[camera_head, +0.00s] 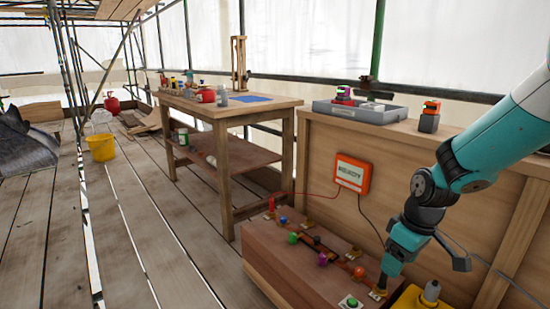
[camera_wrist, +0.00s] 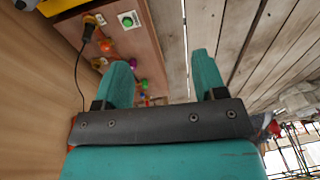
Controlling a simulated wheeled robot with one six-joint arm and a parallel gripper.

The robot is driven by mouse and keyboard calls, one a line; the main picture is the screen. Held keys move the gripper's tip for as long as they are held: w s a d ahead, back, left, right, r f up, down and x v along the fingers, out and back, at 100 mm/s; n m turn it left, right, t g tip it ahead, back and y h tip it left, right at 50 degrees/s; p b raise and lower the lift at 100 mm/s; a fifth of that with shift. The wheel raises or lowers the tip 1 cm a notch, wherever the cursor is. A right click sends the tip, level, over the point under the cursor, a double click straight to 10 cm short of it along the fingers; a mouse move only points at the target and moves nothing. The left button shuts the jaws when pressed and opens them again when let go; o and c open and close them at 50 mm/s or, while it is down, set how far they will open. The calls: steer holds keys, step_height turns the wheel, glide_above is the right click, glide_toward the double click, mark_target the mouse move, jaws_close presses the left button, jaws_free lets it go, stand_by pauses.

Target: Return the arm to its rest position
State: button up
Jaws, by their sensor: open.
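My gripper (camera_head: 391,264) hangs low at the right in the head view, in front of the wooden panel and at the right end of the brown box (camera_head: 285,262). In the wrist view its two teal fingers (camera_wrist: 163,78) stand apart, with nothing held between them. Box edge and plank floor show through the gap. The box carries coloured knobs and a green button (camera_head: 351,301), which also shows in the wrist view (camera_wrist: 127,20). Whether the fingertips touch the box cannot be told.
An orange sign box (camera_head: 351,175) with cables is on the wooden panel. A grey tray (camera_head: 360,112) and an orange-topped block (camera_head: 429,118) sit on its top. A yellow object (camera_head: 418,298) is beside the box. A workbench (camera_head: 228,108) stands behind. The plank floor at left is mostly clear.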

steer(key=s+a+r+y, duration=0.1)
steer(key=s+a+r, duration=0.35)
steer(key=s, duration=0.35)
steer(key=s+a+r+y, duration=0.1)
steer(key=s+a+r, duration=0.35)
steer(key=s, duration=0.25)
steer(key=s+a+r+y, duration=0.1)
steer(key=s+a+r, duration=0.2)
steer(key=s+r, duration=0.35)
step_height(320, 180, up, 28)
steer(key=s+p, duration=0.2)
steer(key=p, duration=2.7)
steer(key=shift+s+r+g+p, duration=0.15)
steer(key=shift+g+p, duration=0.15)
steer(key=shift+p, duration=0.1)
steer(key=shift+a, duration=0.1)
